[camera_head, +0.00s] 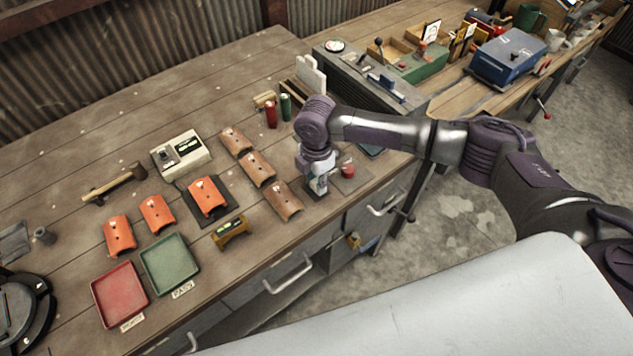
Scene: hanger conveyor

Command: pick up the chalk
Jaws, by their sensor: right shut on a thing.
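My right gripper (317,188) points down, low over the front edge of the wooden bench (85,195), beside the last brown curved tile. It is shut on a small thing. Its fingers and the wrist above hide most of that thing, so I cannot make out its shape. I cannot pick out the chalk anywhere else on the bench. My left gripper is not in view.
A red knob (347,170) sits close to the right of the gripper. Brown curved tiles (283,201) lie to its left, with orange tiles (119,235) beyond. A red tray (120,294) and a green tray (169,265) stand at front left. Red and green cylinders (271,114) stand behind.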

